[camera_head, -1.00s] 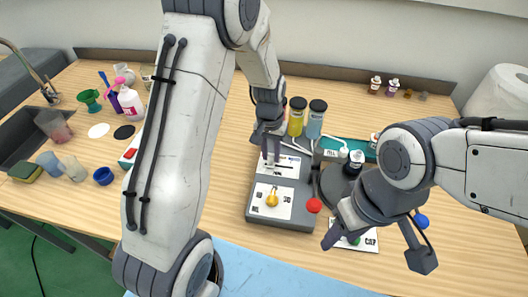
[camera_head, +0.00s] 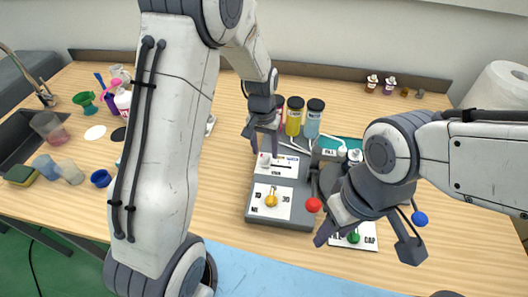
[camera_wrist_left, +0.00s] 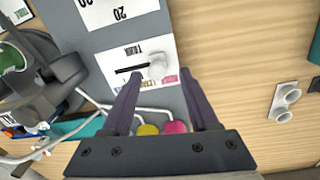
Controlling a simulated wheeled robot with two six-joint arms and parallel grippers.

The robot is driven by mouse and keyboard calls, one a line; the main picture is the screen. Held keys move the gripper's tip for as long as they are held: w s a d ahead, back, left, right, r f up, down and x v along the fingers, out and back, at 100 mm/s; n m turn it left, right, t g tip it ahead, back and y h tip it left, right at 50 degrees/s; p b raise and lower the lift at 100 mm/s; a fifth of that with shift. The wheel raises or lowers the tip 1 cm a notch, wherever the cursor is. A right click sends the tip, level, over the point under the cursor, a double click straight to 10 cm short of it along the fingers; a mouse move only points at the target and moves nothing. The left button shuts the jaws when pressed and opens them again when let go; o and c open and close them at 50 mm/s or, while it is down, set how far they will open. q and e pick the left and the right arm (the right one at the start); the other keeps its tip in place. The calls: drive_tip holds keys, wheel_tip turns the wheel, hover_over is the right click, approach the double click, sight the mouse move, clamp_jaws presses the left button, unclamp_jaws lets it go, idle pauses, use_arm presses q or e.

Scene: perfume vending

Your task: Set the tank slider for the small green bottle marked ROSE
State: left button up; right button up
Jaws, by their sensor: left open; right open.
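The white tank slider knob (camera_head: 265,159) stands at the left end of its dark slot on the grey control panel (camera_head: 282,224) in the head view. In the left wrist view the knob (camera_wrist_left: 158,66) is at the slot's right end, beside the TANK label. My left gripper (camera_head: 264,152) is open above the knob. Its fingers (camera_wrist_left: 163,85) are spread on either side, with the knob just beyond the tips and apart from them. My right gripper (camera_head: 325,232) is open beside the CAP card (camera_head: 366,238). No green bottle marked ROSE can be made out.
Yellow (camera_head: 294,116) and blue (camera_head: 312,120) tanks stand behind the panel, with a red one partly hidden. A yellow dial knob (camera_head: 271,200) is in front of the slider. A teal FILL unit (camera_head: 328,147) is on the right. Cups and a sponge (camera_head: 21,175) lie far left.

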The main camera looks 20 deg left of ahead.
use_arm(q)
wheel_tip(320, 180, up, 9)
drive_tip(key=shift+a+b, duration=0.25)
drive_tip(key=shift+b, duration=0.05)
drive_tip(key=shift+f, duration=0.15)
drive_tip(key=s+d+r+m, duration=0.3)
drive_tip(key=s+d, duration=0.5)
drive_tip(key=s, duration=0.2)
drive_tip(key=s+d+m, duration=0.2)
drive_tip(key=s+m, duration=0.2)
drive_tip(key=s, duration=1.1)
drive_tip(key=shift+s+d+r+h, duration=0.2)
drive_tip(key=shift+s+d+h, duration=0.1)
drive_tip(key=shift+d, duration=0.05)
